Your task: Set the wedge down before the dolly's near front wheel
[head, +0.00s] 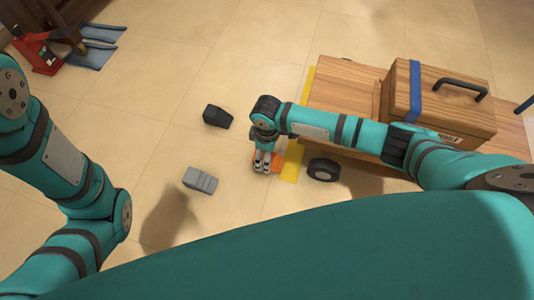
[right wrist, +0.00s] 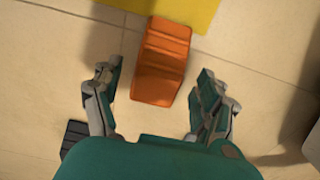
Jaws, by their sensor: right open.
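An orange wedge (right wrist: 161,62) lies on the floor between the spread fingers of my right gripper (right wrist: 158,98). Neither finger visibly touches it. In the head view, my right gripper (head: 262,163) points down in front of the orange wedge (head: 278,163) and hides part of it. The wooden dolly (head: 338,82) stands to the right, with one dark wheel (head: 323,170) showing at its near left corner. The orange wedge is on the floor to the left of this wheel, apart from it. My left gripper is out of view.
A black wedge (head: 217,117) and a grey wedge (head: 200,180) lie on the floor to the left. A yellow floor strip (head: 293,162) runs along the dolly. A wooden case (head: 440,100) rests on the dolly. A red pallet jack (head: 40,56) stands far left.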

